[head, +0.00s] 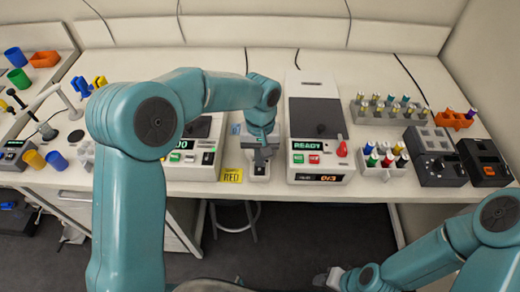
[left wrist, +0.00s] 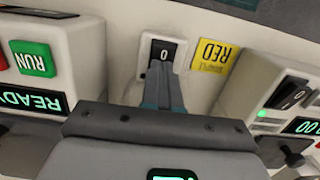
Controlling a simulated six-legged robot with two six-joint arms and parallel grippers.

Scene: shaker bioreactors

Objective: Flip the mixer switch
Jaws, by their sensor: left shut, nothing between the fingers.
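A small white unit (head: 258,178) stands at the bench's front edge. In the left wrist view its black rocker switch (left wrist: 163,50) shows a white "0"; its lower part is hidden behind my fingers. My left gripper (head: 260,164) is over this unit, shut and empty. In the left wrist view its fingertips (left wrist: 160,68) lie over the lower part of the switch; I cannot tell whether they touch it. My right gripper (head: 329,279) is low at the bottom of the head view, off the bench; its jaw opening is unclear.
A yellow RED card (head: 232,175) is beside the unit. A READY machine (head: 318,158) stands to the right, another machine (head: 205,158) to the left; its black rocker (left wrist: 294,97) shows in the wrist view. Vial racks (head: 384,166) and dark boxes (head: 437,168) stand farther right.

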